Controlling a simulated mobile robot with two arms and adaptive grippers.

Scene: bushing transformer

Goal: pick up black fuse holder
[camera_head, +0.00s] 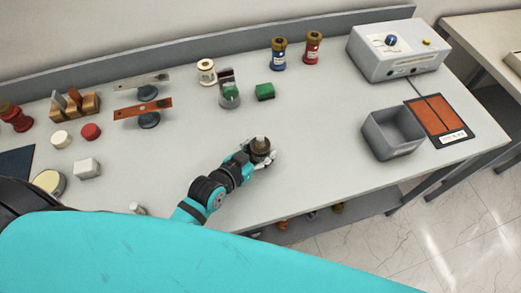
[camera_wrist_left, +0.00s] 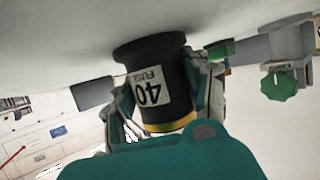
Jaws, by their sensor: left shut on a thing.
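The black fuse holder (camera_wrist_left: 155,75) fills the middle of the left wrist view, with a white label reading "40" and "FUSE" and a yellow band near its lower end in the picture. My left gripper (camera_wrist_left: 165,105) has a finger on each side of it and is shut on it. In the head view the left gripper (camera_head: 260,152) is over the front middle of the table, and the dark holder (camera_head: 260,145) shows between its fingers. I cannot tell whether the holder still touches the table. My right gripper is not in view.
A grey open bin (camera_head: 393,132) and an orange panel (camera_head: 438,114) stand to the right. A grey box with a blue knob (camera_head: 397,49) is at the back right. Blue (camera_head: 279,54) and red (camera_head: 312,47) fuse holders stand at the back. The table (camera_head: 320,110) is clear around the gripper.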

